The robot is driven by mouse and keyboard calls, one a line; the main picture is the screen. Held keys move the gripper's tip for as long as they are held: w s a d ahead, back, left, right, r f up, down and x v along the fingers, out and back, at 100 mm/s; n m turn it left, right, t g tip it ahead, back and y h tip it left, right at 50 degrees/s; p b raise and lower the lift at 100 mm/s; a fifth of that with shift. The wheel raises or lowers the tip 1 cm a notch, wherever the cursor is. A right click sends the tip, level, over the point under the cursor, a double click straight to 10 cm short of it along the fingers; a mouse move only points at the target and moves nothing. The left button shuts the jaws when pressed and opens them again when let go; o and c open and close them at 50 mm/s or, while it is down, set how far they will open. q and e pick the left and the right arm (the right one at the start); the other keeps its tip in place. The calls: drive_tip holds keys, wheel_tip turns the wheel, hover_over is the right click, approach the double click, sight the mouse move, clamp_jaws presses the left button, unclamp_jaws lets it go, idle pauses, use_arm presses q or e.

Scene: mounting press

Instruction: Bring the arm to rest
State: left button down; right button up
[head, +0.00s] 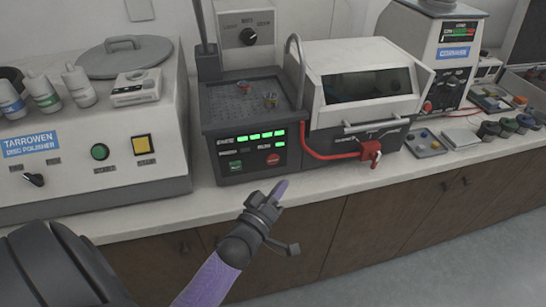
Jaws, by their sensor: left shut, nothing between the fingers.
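My left gripper (279,190) is dark with a purple-tinted fingertip. It hangs in front of the bench, its tip near the counter's front edge, below the mounting press (225,130). Its fingers look shut and hold nothing. My purple forearm reaches up to it from the bottom of the head view. The press has lit green bars, a green button and a red button on its front panel. My right gripper is not in view.
The disc polisher (85,165) stands at the left with bottles on top. A white cabinet with a dark window (368,84) stands right of the press, with a red valve (370,150) in front. Small trays and discs lie at the right. Open floor (480,265) shows below right.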

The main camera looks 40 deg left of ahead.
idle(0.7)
use_arm(q)
drive_tip(key=s+d+f+m+g, duration=0.1)
drive_tip(key=s+f+m+g, duration=0.2)
drive_tip(key=f, duration=0.4)
drive_tip(key=s+d+f+m+g+h, duration=0.1)
drive_tip(key=s+d+f+g, duration=0.15)
drive_tip(key=s+f, duration=0.35)
drive_tip(key=s+d+f+m+g, duration=0.1)
drive_tip(key=s+f+m+g, duration=0.15)
drive_tip(key=f, duration=0.55)
drive_tip(key=s+f+m+g, duration=0.3)
drive_tip(key=s+f+g, duration=0.2)
drive_tip(key=s, duration=0.7)
drive_tip(key=s+f+m+g, duration=0.3)
drive_tip(key=s+f+g, duration=0.2)
drive_tip(key=s, duration=0.8)
drive_tip(key=shift+s+d+f+m, duration=0.15)
drive_tip(key=shift+d+f+m, duration=0.2)
drive_tip(key=shift+d+f, duration=0.15)
idle(0.4)
